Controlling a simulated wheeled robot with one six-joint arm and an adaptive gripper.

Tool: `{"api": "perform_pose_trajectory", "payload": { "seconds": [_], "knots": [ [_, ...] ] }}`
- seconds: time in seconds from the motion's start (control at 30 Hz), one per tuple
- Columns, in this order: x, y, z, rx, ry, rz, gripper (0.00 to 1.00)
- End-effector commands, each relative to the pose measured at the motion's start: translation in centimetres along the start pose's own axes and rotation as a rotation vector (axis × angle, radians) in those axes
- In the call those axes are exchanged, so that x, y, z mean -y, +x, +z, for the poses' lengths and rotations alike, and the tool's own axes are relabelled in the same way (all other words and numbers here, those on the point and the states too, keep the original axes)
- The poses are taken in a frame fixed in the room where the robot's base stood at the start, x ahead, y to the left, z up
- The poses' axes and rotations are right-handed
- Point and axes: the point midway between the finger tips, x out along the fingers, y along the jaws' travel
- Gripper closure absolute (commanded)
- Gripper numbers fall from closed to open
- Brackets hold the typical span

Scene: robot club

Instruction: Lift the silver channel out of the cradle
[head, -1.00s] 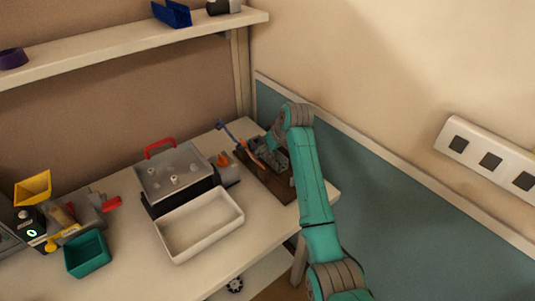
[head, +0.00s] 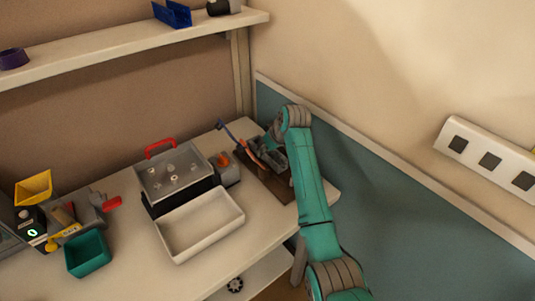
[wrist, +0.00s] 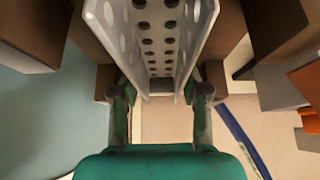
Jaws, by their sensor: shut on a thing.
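The silver channel (wrist: 155,45), a grey U-shaped piece with rows of round holes, fills the upper middle of the wrist view. My gripper (wrist: 160,97) is shut on it, with one finger at each side wall. Brown blocks of the cradle (wrist: 275,25) stand to both sides of the channel in that view. In the head view the brown cradle (head: 277,187) sits at the right end of the bench, below my gripper (head: 262,152). My arm and gripper hide much of the channel there, and I cannot tell how much clearance it has.
A blue cable-like strip (wrist: 240,140) passes near the right finger. Teal (head: 87,254) and yellow (head: 33,188) bins stand farther left. A wall is close on the right.

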Motion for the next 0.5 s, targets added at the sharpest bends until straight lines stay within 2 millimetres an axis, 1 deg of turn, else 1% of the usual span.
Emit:
{"api": "perform_pose_trajectory", "payload": {
  "seconds": [0.03,0.5],
  "knots": [
    [-0.01,0.42,0.54,0.011,0.003,-0.002,0.90],
    [-0.02,0.54,0.82,0.018,0.005,-0.003,0.90]
  ]
}}
